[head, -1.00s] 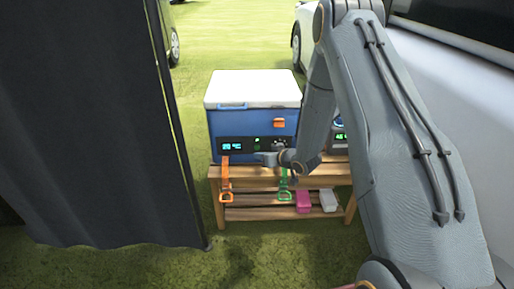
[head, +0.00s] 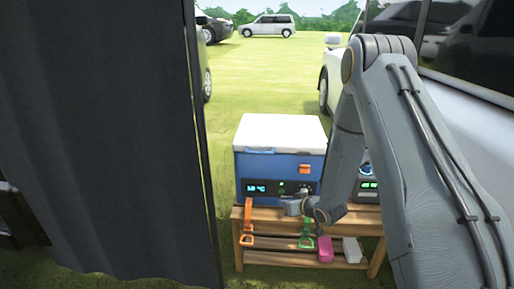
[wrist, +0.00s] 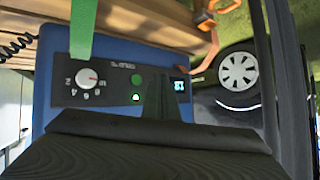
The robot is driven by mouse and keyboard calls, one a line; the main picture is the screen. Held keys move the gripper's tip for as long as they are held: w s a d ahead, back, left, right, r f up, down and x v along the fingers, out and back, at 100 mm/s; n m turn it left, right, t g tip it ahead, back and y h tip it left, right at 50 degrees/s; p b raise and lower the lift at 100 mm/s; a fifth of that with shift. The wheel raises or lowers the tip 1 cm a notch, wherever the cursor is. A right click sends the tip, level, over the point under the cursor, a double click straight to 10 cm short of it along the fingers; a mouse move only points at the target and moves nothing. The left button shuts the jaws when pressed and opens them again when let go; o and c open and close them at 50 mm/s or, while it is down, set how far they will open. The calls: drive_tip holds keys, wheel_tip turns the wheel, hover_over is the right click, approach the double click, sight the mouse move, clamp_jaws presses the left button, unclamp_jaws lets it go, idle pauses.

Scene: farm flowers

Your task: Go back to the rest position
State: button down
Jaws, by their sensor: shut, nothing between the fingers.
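My gripper (head: 292,207) is in front of the control panel of a blue cooler (head: 222,180) with a white lid. In the wrist view my gripper (wrist: 158,82) is a dark shape with its fingers shut and empty, pointing at the panel. I cannot tell whether it touches the panel. In the head view the display (head: 257,188) seems to read 18 °C. My arm bends down from the right and hides part of the cooler's right side.
The cooler stands on a wooden bench (head: 290,258) with an orange strap (head: 247,222) and a green strap (head: 307,232) hanging down. A pink box (head: 325,249) and a white box (head: 352,250) lie on its lower shelf. A dark curtain (head: 100,130) stands at left, a white vehicle at right.

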drive_tip(key=s+a+r+g+h, duration=0.1)
drive_tip(key=s+r+g+h, duration=0.1)
drive_tip(key=s+r, duration=0.45)
drive_tip(key=s+a+r+g+h, duration=0.1)
drive_tip(key=s+r+g+h, duration=0.15)
drive_tip(key=r, duration=0.65)
drive_tip(key=s+a+r+g, duration=0.2)
drive_tip(key=s+r, duration=0.2)
drive_tip(key=s, duration=0.6)
drive_tip(key=s+a+r+g, duration=0.15)
drive_tip(key=s+r, duration=0.25)
drive_tip(key=s, duration=0.7)
drive_tip(key=s+a+r+g, duration=0.15)
drive_tip(key=s+r, duration=0.25)
drive_tip(key=s, duration=0.6)
drive_tip(key=d+r+m+p, duration=0.3)
drive_tip(key=d+r+p, duration=0.5)
drive_tip(key=p, duration=0.9)
drive_tip(key=shift+d+r+g, duration=0.25)
drive_tip(key=shift+d+g, duration=0.2)
drive_tip(key=shift+d, duration=0.2)
drive_tip(key=shift+w+h, duration=0.1)
drive_tip(key=shift+h, duration=0.15)
